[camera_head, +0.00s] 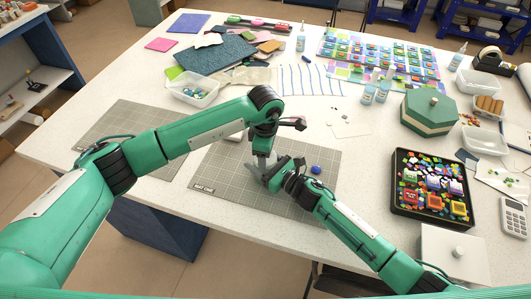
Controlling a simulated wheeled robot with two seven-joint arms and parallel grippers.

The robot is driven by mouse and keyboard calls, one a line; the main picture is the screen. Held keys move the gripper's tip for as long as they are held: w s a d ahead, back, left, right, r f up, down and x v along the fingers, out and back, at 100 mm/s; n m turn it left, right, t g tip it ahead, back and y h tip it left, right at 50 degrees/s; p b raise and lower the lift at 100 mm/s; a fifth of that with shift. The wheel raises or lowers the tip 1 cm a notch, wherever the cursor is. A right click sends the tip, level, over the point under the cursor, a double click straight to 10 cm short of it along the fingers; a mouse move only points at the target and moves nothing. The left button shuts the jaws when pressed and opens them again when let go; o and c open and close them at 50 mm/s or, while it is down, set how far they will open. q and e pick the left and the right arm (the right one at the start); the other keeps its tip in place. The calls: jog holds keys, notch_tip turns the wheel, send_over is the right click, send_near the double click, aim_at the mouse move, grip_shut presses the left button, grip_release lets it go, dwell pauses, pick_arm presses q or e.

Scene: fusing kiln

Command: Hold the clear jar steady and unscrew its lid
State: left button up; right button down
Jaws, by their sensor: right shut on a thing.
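My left gripper (264,146) points down over the grey cutting mat in the middle of the table. Its fingers overlap the other hand, so whether it is open or shut is hidden. My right gripper (264,170) comes in from the lower right, low over the mat, and is shut, with its tips close to the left gripper. The clear jar is not plainly visible; what shows between the two hands is small and grey, largely covered by them. A small round blue thing (316,170) lies on the mat right of the hands; I cannot tell whether it is the lid.
The grey cutting mat (222,187) is otherwise mostly bare, with another mat (125,125) to its left. A green box (428,112), a black tray (398,193) of colored pieces and a white box (455,253) stand right. Behind are a clear tub (193,88) and glue bottles (369,93).

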pick_arm(q)
jog(key=o, duration=1.1)
jog(key=shift+r, duration=2.25)
jog(key=shift+c, duration=0.2)
jog(key=m, duration=0.1)
jog(key=r+m, duration=0.1)
jog(key=m, duration=0.1)
jog(key=r+m, duration=0.1)
jog(key=m, duration=0.3)
jog(key=r+m, duration=0.1)
jog(key=m, duration=0.1)
jog(key=shift+r+m, duration=0.2)
jog(key=shift+m, duration=0.2)
jog(key=shift+f, duration=4)
